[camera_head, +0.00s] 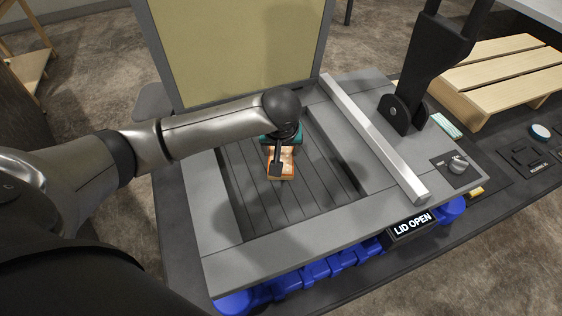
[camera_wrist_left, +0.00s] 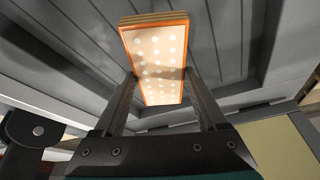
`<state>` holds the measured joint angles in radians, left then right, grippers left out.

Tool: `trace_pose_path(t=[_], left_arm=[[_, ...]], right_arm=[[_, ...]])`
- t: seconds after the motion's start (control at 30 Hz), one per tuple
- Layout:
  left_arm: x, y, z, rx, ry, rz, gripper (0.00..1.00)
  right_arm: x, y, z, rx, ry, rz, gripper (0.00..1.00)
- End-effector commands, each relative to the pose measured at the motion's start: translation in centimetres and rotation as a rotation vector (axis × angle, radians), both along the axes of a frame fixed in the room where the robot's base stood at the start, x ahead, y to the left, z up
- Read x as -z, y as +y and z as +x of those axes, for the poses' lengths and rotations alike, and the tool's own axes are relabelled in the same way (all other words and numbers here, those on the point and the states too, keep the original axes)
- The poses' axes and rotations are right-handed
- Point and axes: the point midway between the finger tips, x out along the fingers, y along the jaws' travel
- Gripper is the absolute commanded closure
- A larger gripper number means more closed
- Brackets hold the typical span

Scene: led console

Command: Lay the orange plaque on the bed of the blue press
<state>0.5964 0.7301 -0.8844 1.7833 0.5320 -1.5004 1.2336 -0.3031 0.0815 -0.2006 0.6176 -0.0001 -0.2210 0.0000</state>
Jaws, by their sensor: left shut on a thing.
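The blue press has a grey frame (camera_head: 225,262), a blue base (camera_head: 320,268) and a sunken, dark slatted bed (camera_head: 315,195). Its lid (camera_head: 235,50) stands raised at the back. My left gripper (camera_head: 277,164) is over the bed, towards its back. It is shut on the orange plaque (camera_head: 283,172), largely hidden by the gripper in the head view. In the left wrist view, the plaque (camera_wrist_left: 155,45), with pale dots on its face, extends out between the two fingers, with slats behind it. I cannot tell whether it touches the bed. My right gripper is out of view.
A sign (camera_head: 410,226) on the press front reads LID OPEN. A silver bar (camera_head: 375,140) and a black upright lever (camera_head: 425,75) stand right of the bed. A knob (camera_head: 458,165) sits at the right corner. A wooden pallet (camera_head: 500,70) lies beyond. The front of the bed is clear.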

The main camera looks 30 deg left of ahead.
Motion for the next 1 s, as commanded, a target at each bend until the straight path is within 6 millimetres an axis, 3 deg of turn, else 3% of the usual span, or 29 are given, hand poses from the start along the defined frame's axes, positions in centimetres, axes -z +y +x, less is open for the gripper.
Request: trace_pose_path(t=[0.3,0.73,0.77,0.97,1.0], left_arm=[[4.1,0.0,0.0,0.001,0.001,0.0,0.86],[4.7,0.0,0.0,0.001,0.001,-0.001,0.86],[4.7,0.0,0.0,0.001,0.0,0.0,0.22],[4.6,0.0,0.0,0.001,0.0,0.0,0.0],[4.6,0.0,0.0,0.001,0.0,0.0,0.0]], right_arm=[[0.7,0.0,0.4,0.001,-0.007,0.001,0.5],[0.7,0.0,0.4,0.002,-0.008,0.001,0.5],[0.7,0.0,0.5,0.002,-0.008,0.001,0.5],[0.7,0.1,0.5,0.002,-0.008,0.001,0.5],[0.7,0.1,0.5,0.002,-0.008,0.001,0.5]])
